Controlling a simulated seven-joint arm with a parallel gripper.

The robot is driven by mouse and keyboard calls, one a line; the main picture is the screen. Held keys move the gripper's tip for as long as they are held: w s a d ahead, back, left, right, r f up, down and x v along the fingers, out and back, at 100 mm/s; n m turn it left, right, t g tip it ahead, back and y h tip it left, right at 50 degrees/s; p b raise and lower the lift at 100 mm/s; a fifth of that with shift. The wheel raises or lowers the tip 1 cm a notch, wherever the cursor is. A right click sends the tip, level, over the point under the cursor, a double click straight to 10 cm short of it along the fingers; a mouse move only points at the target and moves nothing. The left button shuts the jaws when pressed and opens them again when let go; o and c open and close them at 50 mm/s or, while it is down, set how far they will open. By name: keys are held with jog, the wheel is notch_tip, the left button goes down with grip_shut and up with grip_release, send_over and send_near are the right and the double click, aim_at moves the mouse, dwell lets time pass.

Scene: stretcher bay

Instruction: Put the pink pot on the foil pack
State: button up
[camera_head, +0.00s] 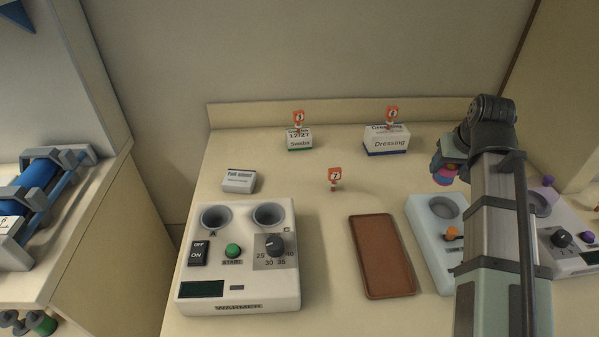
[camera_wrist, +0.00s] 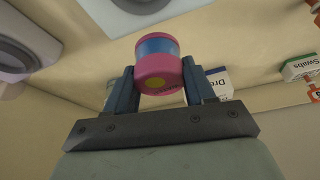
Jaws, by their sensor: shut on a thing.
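The pink pot (camera_wrist: 157,66) has a blue band and a yellow dot. In the wrist view it sits between the two fingers of my gripper (camera_wrist: 160,82), which is shut on it. In the head view the pot (camera_head: 439,176) shows partly, beside my gripper (camera_head: 446,166), above the right part of the table; the arm hides some of it. A small grey-white pack (camera_head: 238,187) with a printed label, apparently the foil pack, lies flat at the table's left, behind the warmer. Its top looks bare. My gripper is well to its right.
A white warmer (camera_head: 238,300) with two wells and a dial stands front left. A brown tray (camera_head: 383,257) lies empty mid-table. A pale blue device (camera_head: 425,225) and another dial device (camera_head: 562,238) stand right. Swabs (camera_head: 299,141) and Dressing (camera_head: 386,142) boxes stand behind a small orange marker (camera_head: 335,176).

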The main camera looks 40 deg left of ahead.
jog(key=s+a+n+g+y, duration=0.1)
jog(key=s+a+n, duration=0.1)
jog(key=s+a, duration=0.5)
jog(key=s+a+n, duration=0.2)
jog(key=s+a, duration=0.2)
jog(key=a, duration=0.8)
notch_tip(320, 180, up, 3)
jog(key=n, duration=0.3)
send_over(237, 173)
jog(key=d, duration=0.2)
jog(key=shift+g+y, duration=0.4)
jog(key=shift+s+a+f, duration=0.1)
jog(key=shift+s+f, duration=0.1)
jog(key=shift+f, duration=2.15)
jog(key=shift+s+a+f, duration=0.1)
jog(key=shift+s+f, duration=0.1)
jog(key=shift+f, duration=2.15)
jog(key=shift+f, duration=0.15)
jog(key=o, duration=1)
jog(key=shift+o, duration=0.2)
jog(key=v, duration=1.2)
